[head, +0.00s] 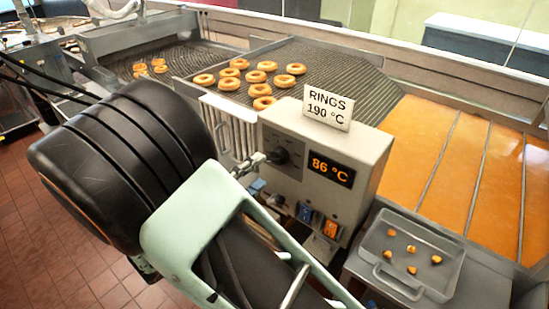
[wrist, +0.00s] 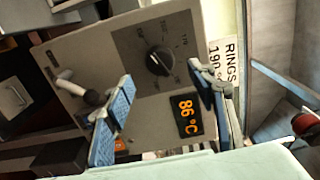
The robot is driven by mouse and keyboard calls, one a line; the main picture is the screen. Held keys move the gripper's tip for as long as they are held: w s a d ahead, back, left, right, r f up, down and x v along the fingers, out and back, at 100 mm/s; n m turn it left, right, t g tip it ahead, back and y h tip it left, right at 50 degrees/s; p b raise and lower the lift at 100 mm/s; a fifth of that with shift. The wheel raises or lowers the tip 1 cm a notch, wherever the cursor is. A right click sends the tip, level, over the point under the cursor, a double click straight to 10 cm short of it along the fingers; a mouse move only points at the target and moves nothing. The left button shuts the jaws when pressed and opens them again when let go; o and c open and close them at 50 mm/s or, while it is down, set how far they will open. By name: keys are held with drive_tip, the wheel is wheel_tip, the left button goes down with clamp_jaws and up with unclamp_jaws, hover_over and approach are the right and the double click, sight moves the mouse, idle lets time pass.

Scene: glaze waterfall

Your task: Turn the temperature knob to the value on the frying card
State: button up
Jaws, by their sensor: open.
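The orange display (head: 332,170) reads 86 °C. The frying card (head: 328,108) on top of the box reads RINGS 190 °C; part of it shows in the wrist view (wrist: 226,62). My gripper (wrist: 165,88) is open and empty, its blue-padded fingers apart below the knob and not around it. In the head view my arm hides part of the box front.
A lever with a pale handle (wrist: 66,77) sticks out left of the knob. Ring doughnuts (head: 263,77) lie on the mesh conveyor behind. Orange glaze (head: 470,165) fills the right side. A metal tray (head: 380,240) with several small pieces stands at the lower right.

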sight(273, 161)
drive_tip(key=x, duration=0.7)
drive_tip(key=shift+p, duration=0.4)
drive_tip(key=c, duration=1.2)
drive_tip(key=shift+o, duration=0.2)
